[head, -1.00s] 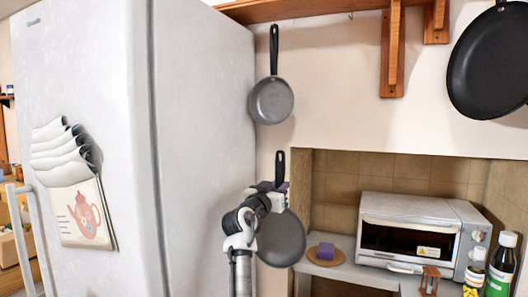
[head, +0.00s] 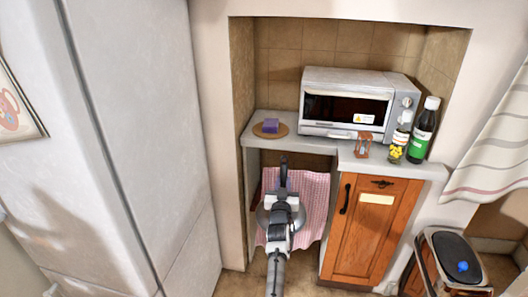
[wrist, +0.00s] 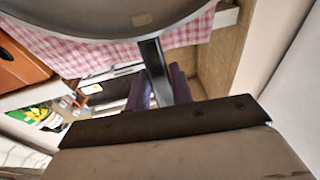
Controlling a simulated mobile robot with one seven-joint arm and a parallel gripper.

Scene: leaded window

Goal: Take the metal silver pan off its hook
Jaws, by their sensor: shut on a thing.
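A silver-grey pan with a dark handle (head: 284,174) is in my gripper (head: 284,198). My gripper is shut on the handle. In the head view, the handle points up and much of the round pan body (head: 263,216) is hidden behind my gripper and arm. In the wrist view, the grey pan body (wrist: 110,22) fills the top edge, and its handle runs down between the purple fingers of my gripper (wrist: 160,90). No hook shows in the current views.
The fridge (head: 130,130) stands on the left. A counter (head: 262,143) carries a toaster oven (head: 345,105), a purple block (head: 271,126), an hourglass (head: 363,145) and bottles (head: 423,130). A pink checked cloth (head: 313,200) hangs below. A bin (head: 455,265) stands at right.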

